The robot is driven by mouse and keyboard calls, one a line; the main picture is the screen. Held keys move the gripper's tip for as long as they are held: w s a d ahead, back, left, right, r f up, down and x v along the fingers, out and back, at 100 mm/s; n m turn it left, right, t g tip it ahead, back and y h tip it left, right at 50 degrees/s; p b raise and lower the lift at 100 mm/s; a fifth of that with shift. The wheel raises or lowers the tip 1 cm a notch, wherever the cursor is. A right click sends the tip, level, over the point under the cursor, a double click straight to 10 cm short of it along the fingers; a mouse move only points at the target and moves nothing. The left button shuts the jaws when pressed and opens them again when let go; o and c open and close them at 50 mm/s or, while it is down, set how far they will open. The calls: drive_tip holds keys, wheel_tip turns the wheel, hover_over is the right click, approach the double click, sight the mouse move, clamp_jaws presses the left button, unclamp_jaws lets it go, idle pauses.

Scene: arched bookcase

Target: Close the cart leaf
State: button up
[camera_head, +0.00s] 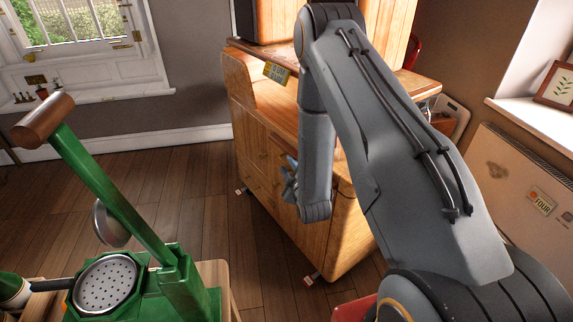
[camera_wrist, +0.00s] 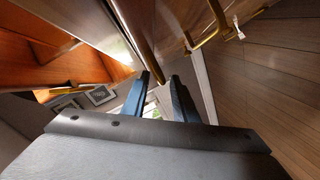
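A wooden cart (camera_head: 262,112) on small casters stands in the middle of the head view, with cupboard doors and small knobs on its side. A brown top edge with a yellow label (camera_head: 277,72) runs along its upper left. I cannot tell which panel is the leaf or how far it stands open. My gripper (camera_head: 288,182) is low in front of the cart's side, partly hidden by my arm; contact cannot be told. In the wrist view its two blue-grey fingers (camera_wrist: 160,80) are apart with nothing clearly between them. A brass bracket (camera_wrist: 215,25) shows above right of them.
A green press with a wooden handle (camera_head: 45,118) stands at the lower left. Wooden floor (camera_head: 165,190) is clear left of the cart. Orange wood (camera_wrist: 35,55) fills the wrist view's upper left.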

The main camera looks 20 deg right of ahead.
drive_tip(key=shift+x, duration=0.95)
drive_tip(key=shift+c, duration=0.4)
drive_tip(key=shift+s, duration=0.1)
clamp_jaws()
idle(0.3)
